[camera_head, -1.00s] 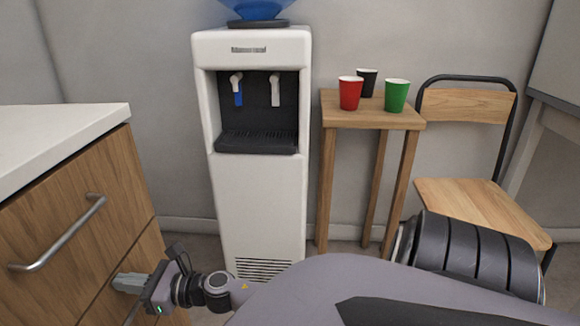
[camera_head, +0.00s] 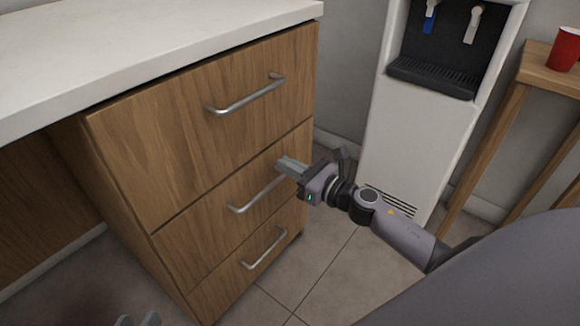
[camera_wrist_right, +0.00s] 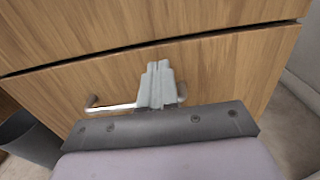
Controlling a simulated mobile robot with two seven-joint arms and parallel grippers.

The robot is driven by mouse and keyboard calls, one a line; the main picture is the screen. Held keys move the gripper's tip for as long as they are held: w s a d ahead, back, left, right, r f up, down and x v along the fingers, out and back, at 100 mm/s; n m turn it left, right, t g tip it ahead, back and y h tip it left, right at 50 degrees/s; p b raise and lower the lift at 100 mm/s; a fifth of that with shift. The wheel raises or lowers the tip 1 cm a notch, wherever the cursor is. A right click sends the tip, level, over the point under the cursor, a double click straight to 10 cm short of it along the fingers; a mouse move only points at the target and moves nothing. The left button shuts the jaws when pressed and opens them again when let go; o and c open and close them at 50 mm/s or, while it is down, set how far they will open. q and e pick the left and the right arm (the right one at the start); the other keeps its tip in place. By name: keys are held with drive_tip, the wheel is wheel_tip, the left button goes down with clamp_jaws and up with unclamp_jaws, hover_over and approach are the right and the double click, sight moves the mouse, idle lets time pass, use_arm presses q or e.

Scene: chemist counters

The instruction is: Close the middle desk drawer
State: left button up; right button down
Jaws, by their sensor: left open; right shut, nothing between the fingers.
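The desk's middle drawer (camera_head: 200,238) has a wooden front that looks flush with the drawers above and below. Its silver bar handle (camera_head: 256,196) also shows in the right wrist view (camera_wrist_right: 110,109). My right gripper (camera_head: 284,163) is shut and empty, with its fingertips at the right part of the middle drawer's front, by the handle's right end. In the right wrist view the fingers (camera_wrist_right: 158,68) cover part of the handle. I cannot tell whether they touch the front. My left gripper (camera_head: 138,320) is open, with only its fingertips showing at the bottom edge.
The top drawer (camera_head: 170,140) and bottom drawer (camera_head: 225,288) look shut. The white countertop (camera_head: 130,45) overhangs them. A water dispenser (camera_head: 405,140) stands behind my right arm, and a wooden table (camera_head: 545,68) with a red cup (camera_head: 565,48) is at right.

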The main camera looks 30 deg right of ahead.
drive_tip(key=v, duration=1)
drive_tip(key=shift+s, duration=0.15)
